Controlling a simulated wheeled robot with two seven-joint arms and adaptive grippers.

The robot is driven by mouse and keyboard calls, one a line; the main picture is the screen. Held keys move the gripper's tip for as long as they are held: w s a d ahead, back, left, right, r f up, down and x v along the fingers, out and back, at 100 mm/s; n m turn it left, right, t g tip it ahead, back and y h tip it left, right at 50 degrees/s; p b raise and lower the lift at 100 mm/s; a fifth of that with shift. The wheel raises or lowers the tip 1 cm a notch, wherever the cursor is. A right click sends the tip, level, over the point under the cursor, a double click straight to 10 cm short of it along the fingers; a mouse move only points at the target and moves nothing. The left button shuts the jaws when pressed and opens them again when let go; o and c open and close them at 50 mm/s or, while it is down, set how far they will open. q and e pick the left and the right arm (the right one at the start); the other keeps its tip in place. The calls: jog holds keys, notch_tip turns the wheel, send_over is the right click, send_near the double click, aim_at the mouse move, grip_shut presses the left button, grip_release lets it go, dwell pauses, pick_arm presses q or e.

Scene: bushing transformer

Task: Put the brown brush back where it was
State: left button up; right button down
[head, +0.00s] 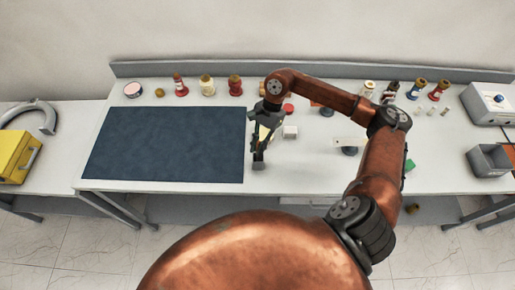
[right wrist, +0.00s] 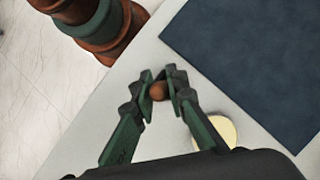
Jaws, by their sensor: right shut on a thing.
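My right gripper (head: 260,148) is over the bench (head: 300,172), just right of the dark blue mat (head: 160,145). In the right wrist view its green-grey fingers (right wrist: 158,88) are shut on a brown rounded piece, seemingly the end of the brown brush (right wrist: 158,91). The rest of the brush is hidden by the angle and the fingers. In the head view the held piece does not show clearly, and I cannot tell whether it touches the bench. My left gripper is not in view.
A white block (head: 290,132) and a red-topped piece (head: 289,110) are close right of my gripper. Bushings such as the dark red one (head: 235,86) line the back. A grey bin (head: 489,159) stands far right. The mat is bare.

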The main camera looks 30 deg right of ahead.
jog(key=shift+f, duration=0.75)
jog(key=c, duration=2.4)
grip_release()
jog(key=shift+f, duration=0.15)
jog(key=shift+o, duration=0.8)
jog(key=o, duration=0.3)
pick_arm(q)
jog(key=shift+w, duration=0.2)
pick_arm(e)
jog(key=shift+o, duration=0.2)
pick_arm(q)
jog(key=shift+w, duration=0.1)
